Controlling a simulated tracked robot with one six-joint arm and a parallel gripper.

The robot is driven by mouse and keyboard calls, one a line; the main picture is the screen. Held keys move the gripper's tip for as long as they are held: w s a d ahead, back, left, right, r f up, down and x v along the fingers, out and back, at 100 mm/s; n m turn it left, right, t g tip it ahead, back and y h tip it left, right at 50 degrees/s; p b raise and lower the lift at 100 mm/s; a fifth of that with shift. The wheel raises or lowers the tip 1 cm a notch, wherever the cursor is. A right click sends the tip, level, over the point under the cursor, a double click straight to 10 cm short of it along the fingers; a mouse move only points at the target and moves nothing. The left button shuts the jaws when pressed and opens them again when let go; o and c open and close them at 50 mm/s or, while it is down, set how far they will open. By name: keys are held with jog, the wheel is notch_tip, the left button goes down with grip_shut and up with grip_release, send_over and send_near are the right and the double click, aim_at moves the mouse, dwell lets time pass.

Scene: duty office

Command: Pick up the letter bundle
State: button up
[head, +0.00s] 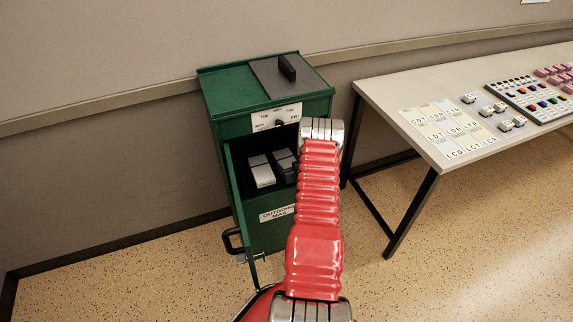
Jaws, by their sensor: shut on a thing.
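A pale bundle (261,172), which looks like letters with a dark band across it, lies in the open compartment of the green cabinet (225,105). A darker bundle-like thing (284,161) lies just to its right, partly in shadow; I cannot tell exactly what it is. My red ribbed arm rises from the bottom to a metal joint in front of the compartment's right side. It hides that side.
The cabinet's door (236,200) stands open toward me on the left, with a black handle (231,240). A grey table (400,90) on the right holds label cards (447,128) and a button panel (525,98). The speckled floor is clear in front.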

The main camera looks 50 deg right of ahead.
aim_at(287, 162)
jog(key=shift+a+r, duration=0.1)
jog(key=shift+r, duration=0.05)
jog(key=shift+a+r, duration=0.1)
jog(key=shift+r, duration=0.1)
notch_tip(287, 162, up, 6)
jog(key=shift+r, duration=0.1)
jog(key=s+a, duration=0.2)
jog(key=a, duration=0.7)
jog(key=s+a, duration=0.3)
jog(key=a, duration=0.7)
jog(key=shift+s+a, duration=0.1)
